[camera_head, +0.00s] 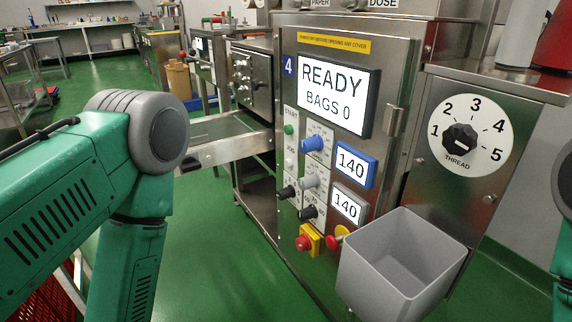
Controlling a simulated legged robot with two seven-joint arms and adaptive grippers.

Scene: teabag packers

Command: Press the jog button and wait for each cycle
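The packer's steel control panel (345,165) faces me in the head view. A green button (288,129) sits under the START label. Below it is a small JOG label, with a pale round button (290,162) just under it, which looks like the jog button. I cannot tell whether it is pressed. The screen (335,95) reads READY and BAGS 0. My green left arm fills the left side, apart from the panel; its gripper is out of view. Only a sliver of my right arm shows at the right edge, and its gripper is out of view.
Near the buttons are a blue knob (313,143), other knobs and two displays reading 140. A red stop button (304,243) on yellow sits lower. A grey bin (400,265) juts out at lower right. A THREAD dial (460,140) is at right. Green floor is open left of the panel.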

